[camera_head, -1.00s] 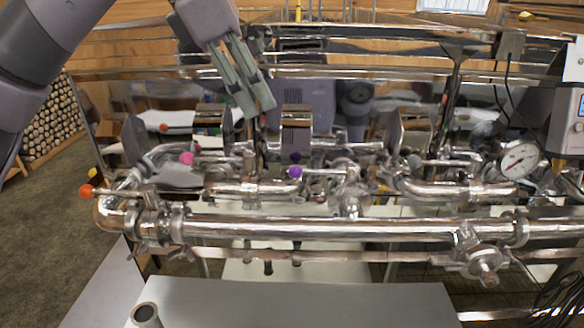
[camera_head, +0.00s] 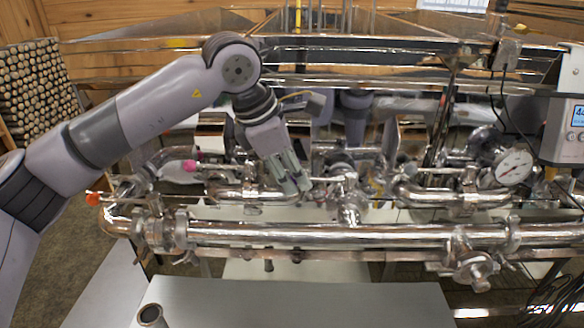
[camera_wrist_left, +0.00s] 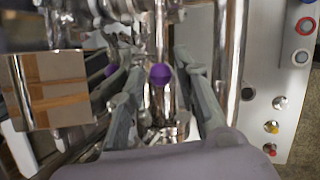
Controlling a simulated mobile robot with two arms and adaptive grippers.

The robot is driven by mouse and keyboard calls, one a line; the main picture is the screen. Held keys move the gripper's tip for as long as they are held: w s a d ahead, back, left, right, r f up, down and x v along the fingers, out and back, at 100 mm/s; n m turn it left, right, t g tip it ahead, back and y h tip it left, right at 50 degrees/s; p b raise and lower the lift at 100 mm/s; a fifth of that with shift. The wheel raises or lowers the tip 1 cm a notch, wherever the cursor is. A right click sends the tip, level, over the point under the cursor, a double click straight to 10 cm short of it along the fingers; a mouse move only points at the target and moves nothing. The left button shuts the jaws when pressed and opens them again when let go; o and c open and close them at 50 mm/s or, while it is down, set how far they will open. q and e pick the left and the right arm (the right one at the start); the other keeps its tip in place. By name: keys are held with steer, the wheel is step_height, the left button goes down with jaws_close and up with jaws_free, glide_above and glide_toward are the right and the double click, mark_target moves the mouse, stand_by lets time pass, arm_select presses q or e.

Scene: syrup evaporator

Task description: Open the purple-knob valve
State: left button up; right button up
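The purple knob (camera_wrist_left: 160,74) shows in the left wrist view as a round ball on a metal fitting of the steel pipework. It sits between the two fingers of my left gripper (camera_wrist_left: 158,66), which are apart on either side of it. I see no contact between them and the knob. In the head view my left gripper (camera_head: 295,188) reaches down to the middle of the pipework, and the purple knob is hidden behind its fingers. My right gripper is not in view.
A pink knob (camera_head: 190,166) and an orange knob (camera_head: 93,199) are on valves to the left. A long steel pipe (camera_head: 330,235) runs across the front. A pressure gauge (camera_head: 514,167) and a control box (camera_head: 562,128) stand at the right.

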arm_select(q)
steer(key=shift+c, duration=0.6)
jaws_close()
